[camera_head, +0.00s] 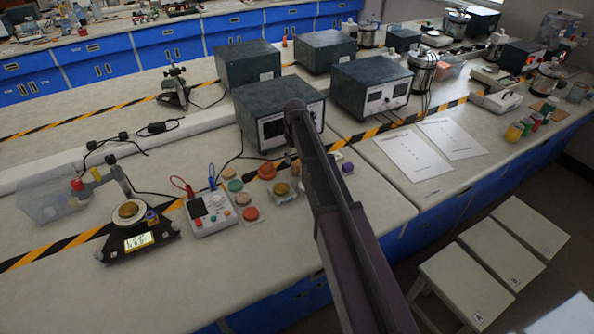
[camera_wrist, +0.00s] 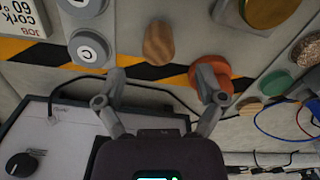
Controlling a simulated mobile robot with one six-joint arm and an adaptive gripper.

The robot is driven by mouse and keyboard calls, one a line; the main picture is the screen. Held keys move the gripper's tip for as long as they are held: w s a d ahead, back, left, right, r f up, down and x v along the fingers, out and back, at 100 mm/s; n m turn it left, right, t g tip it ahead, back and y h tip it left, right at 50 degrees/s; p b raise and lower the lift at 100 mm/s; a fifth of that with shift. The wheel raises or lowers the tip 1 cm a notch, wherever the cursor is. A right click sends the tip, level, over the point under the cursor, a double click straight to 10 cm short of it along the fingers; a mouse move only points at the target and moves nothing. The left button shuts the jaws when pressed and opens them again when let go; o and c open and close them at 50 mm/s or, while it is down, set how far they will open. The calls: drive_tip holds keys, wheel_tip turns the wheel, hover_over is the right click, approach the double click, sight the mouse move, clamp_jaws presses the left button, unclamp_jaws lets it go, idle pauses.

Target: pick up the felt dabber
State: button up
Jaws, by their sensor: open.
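I cannot make out for sure which item is the felt dabber. A small brown, wood-grained piece (camera_wrist: 158,43) lies on the bench in the wrist view, just beyond and between my fingertips; it may be the dabber. My gripper (camera_wrist: 160,72) is open, with nothing between its fingers. Its right fingertip overlaps an orange disc (camera_wrist: 224,84) in the picture; I cannot tell whether they touch. In the head view my arm hides part of the bench, and neither the gripper's fingers nor the brown piece can be picked out.
Grey lettered round pieces (camera_wrist: 88,48), a gold disc (camera_wrist: 266,10), a green disc (camera_wrist: 275,83) and a speckled disc (camera_wrist: 307,54) crowd around. A dark instrument box (camera_head: 262,108) stands close by. A scale (camera_head: 138,240) and a white meter box (camera_head: 211,211) stand left.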

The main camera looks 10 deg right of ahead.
sight(296, 164)
drive_tip(key=shift+d+f+b, duration=0.15)
drive_tip(key=shift+f+b, duration=1.9)
drive_tip(key=shift+f, duration=0.2)
drive_tip(key=c, duration=1.2)
